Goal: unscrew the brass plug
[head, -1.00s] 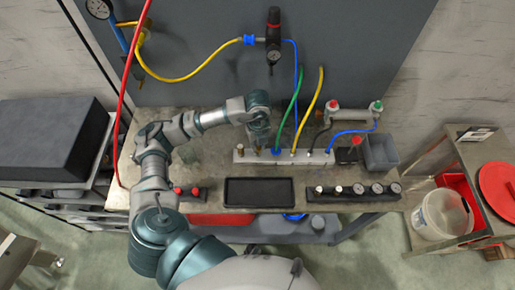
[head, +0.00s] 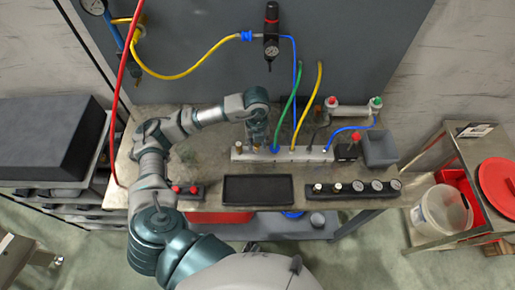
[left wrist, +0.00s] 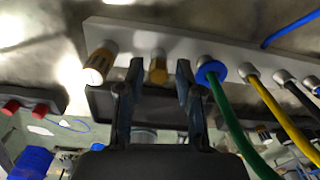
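The manifold bar (head: 290,153) is a pale grey block on the bench and also runs across the top of the left wrist view (left wrist: 215,48). A brass plug (left wrist: 158,68) sticks out of it, between the fingertips of my left gripper (left wrist: 157,72). The fingers are open, with a visible gap on each side of the plug. A second brass-coloured fitting (left wrist: 100,62) with a pale end is to its left. In the head view my left gripper (head: 257,143) points down at the bar's left part and hides the plug. My right gripper is not in view.
Green (head: 288,110), yellow (head: 312,100) and black hoses rise from the bar just right of the gripper. A black tray (head: 258,190) lies in front, beside a gauge strip (head: 352,190). A grey bin (head: 380,148) stands right. A red hose (head: 125,75) hangs left.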

